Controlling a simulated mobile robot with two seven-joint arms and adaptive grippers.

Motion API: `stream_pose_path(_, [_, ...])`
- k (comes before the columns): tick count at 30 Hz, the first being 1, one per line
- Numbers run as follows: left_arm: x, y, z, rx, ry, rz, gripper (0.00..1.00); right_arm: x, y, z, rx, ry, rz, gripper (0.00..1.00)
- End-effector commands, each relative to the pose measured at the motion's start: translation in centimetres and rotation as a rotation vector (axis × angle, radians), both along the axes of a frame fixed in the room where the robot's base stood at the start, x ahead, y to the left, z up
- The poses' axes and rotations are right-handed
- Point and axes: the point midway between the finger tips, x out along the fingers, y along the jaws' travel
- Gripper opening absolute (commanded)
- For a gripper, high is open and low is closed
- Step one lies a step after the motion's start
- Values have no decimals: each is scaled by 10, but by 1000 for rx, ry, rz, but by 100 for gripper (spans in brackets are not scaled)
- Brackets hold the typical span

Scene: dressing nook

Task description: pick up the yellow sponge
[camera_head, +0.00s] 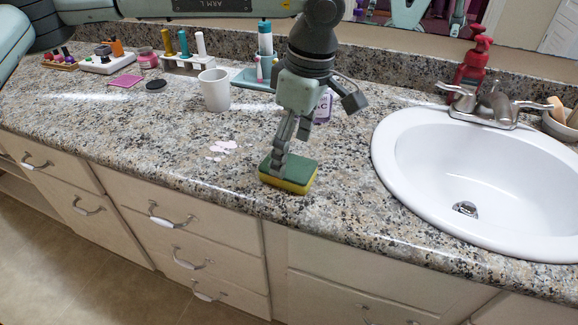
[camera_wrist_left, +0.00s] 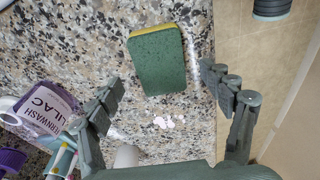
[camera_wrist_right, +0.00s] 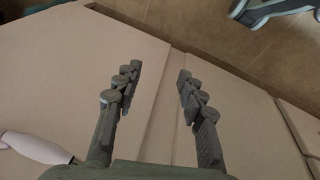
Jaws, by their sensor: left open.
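The yellow sponge (camera_head: 288,174) has a green scouring top and lies flat on the granite counter near its front edge, left of the sink. My left gripper (camera_head: 292,150) points down just above the sponge. In the left wrist view the sponge (camera_wrist_left: 158,62) shows its green face, ahead of and between the spread fingers of the left gripper (camera_wrist_left: 163,78). The left gripper is open and empty. Part of the sponge is hidden behind a finger in the head view. My right gripper (camera_wrist_right: 158,80) is open and empty in front of cream drawer fronts, below the counter.
A white cup (camera_head: 214,90) and a pale spill (camera_head: 222,148) are left of the sponge. A lilac bottle (camera_wrist_left: 42,110) stands close to my left gripper. The sink (camera_head: 480,170) is at right, with a red pump bottle (camera_head: 472,68) behind.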

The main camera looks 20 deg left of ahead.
Motion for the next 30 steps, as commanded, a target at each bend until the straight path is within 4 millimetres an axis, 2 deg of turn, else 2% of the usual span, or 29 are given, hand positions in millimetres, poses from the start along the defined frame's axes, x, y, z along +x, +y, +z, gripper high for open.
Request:
stream_pose_path(6, [-1,4,-29,1,1,1,80,4,1,-12,9,-3,0,40])
stream_pose_path(15, [-1,5,-35,0,0,0,80,4,2,-13,10,-2,-1,40])
stream_pose_path(24, [-1,5,-34,0,0,0,45,3,2,-13,10,-2,-1,40])
stream_pose_path(30, [-1,5,-34,0,0,0,45,3,2,-13,10,-2,-1,40])
